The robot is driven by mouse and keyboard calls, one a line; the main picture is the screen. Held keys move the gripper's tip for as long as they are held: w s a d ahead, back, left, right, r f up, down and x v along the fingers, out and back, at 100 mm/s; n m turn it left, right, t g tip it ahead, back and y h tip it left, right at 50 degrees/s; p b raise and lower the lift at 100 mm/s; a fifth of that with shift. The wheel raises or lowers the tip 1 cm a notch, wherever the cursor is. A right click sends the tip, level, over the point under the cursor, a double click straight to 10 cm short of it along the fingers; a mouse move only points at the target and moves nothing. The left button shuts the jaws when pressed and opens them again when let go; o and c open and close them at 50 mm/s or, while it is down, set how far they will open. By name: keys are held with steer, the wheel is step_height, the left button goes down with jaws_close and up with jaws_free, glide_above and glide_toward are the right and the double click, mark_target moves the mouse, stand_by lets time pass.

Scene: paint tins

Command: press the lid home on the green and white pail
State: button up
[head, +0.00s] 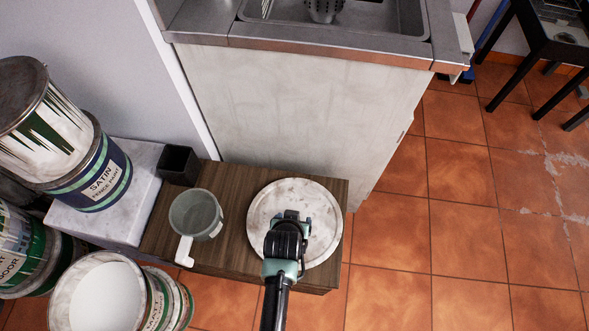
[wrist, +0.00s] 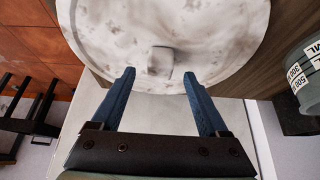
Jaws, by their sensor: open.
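A round whitish lid (head: 262,215) with grey stains lies on the brown wooden bench. In the wrist view the lid (wrist: 110,25) has a small raised block (wrist: 161,60) near its edge. My gripper (head: 291,216) is over the lid, open and empty. In the wrist view its fingertips (wrist: 158,75) stand either side of the block, not closed on it. An open pail (head: 100,297) with white contents and green bands stands at the lower left. A green and white dripped pail (head: 50,135) with a dark top sits stacked at the upper left.
A grey-green measuring jug (head: 196,213) and a black square pot (head: 178,165) stand left of the lid. A blue and green paint tin (head: 100,185) is under the dripped pail. A sink cabinet (head: 300,110) rises behind.

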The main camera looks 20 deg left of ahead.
steer(key=b+x, duration=0.1)
steer(key=x, duration=0.2)
steer(key=shift+w, duration=0.1)
jaws_close()
